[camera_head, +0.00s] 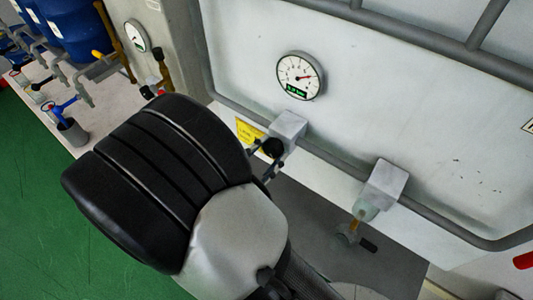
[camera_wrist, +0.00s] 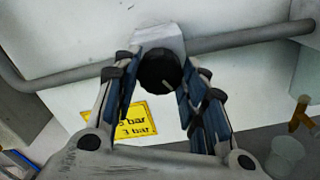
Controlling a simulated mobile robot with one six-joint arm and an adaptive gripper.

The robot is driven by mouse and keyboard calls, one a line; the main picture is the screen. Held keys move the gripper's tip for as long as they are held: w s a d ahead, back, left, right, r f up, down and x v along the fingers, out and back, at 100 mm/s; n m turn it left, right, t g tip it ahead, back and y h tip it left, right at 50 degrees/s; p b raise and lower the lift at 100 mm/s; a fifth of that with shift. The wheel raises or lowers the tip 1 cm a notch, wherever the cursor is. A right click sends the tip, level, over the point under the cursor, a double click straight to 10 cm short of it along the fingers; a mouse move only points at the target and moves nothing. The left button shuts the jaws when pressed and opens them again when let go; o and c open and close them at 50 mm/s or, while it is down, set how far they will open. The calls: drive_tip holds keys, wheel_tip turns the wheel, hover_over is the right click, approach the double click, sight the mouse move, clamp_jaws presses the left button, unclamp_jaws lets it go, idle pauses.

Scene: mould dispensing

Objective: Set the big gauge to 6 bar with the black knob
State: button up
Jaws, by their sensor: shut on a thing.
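The big gauge (camera_head: 300,76) is a round white dial on the grey panel in the head view. Its red needle points to the right, and a green digital readout glows below, too small to read surely. The black knob (camera_head: 273,147) sits on a grey block under the gauge; it also shows in the wrist view (camera_wrist: 159,72) with a pale mark on its face. My gripper (camera_wrist: 158,88) is shut on the knob, one blue-padded finger on each side of it. In the head view my gripper (camera_head: 267,160) is partly hidden behind my arm.
A yellow label (camera_wrist: 130,122) with "bar" text is below the knob. A second grey block (camera_head: 382,184) with a nozzle stands to the right over a cup. A grey pipe (camera_head: 330,158) runs along the panel. Blue barrels (camera_head: 85,25) and a smaller gauge (camera_head: 136,36) are at left.

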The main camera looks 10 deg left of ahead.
drive_tip(key=o, duration=1.1)
drive_tip(key=shift+c, duration=0.2)
drive_tip(key=shift+s, duration=0.1)
drive_tip(key=v, duration=1.2)
